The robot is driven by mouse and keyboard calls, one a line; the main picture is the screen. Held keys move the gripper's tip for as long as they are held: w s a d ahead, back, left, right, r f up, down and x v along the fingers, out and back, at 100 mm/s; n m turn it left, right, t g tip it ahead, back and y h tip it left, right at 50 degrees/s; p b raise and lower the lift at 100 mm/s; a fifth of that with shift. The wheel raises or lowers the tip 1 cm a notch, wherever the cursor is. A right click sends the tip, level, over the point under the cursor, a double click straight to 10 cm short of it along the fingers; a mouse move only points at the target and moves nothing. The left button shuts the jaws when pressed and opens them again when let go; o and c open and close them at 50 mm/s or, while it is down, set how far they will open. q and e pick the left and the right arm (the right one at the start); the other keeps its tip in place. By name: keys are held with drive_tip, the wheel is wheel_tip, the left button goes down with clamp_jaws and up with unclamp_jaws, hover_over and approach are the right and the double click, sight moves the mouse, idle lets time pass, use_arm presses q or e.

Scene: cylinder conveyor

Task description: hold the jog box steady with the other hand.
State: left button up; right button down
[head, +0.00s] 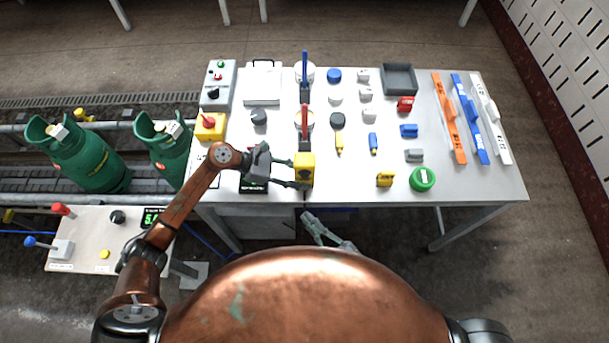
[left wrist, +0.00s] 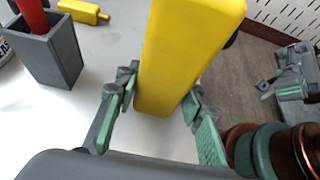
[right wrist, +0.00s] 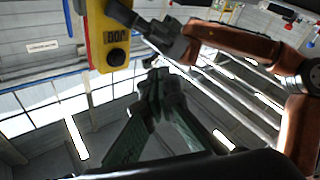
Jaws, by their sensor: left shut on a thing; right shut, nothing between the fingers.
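The yellow jog box (head: 304,171) is at the table's front edge in the head view. My left gripper (head: 292,174) is shut on it, with a finger on either side of its yellow body (left wrist: 185,60) in the left wrist view. My right gripper (head: 312,222) is below and in front of the table edge, apart from the box. Its fingers (right wrist: 156,85) are shut together with nothing between them.
The white table (head: 480,188) holds a grey holder with a red-handled tool (head: 304,120), yellow and blue small tools, a green round tin (head: 422,179) and a grey tray (head: 399,79). Green gas cylinders (head: 90,160) and a control panel (head: 95,240) stand at left.

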sight(305, 175)
drive_tip(key=shift+n+y, duration=0.4)
drive_tip(key=shift+y, duration=0.1)
drive_tip(key=r, duration=0.1)
drive_tip(key=s+r, duration=0.1)
drive_tip(key=r, duration=0.2)
drive_tip(key=shift+s+a, duration=0.15)
drive_tip(key=shift+a, duration=0.15)
drive_tip(key=w, duration=0.9)
drive_tip(key=shift+w, duration=0.15)
idle(0.8)
drive_tip(key=shift+w, duration=0.25)
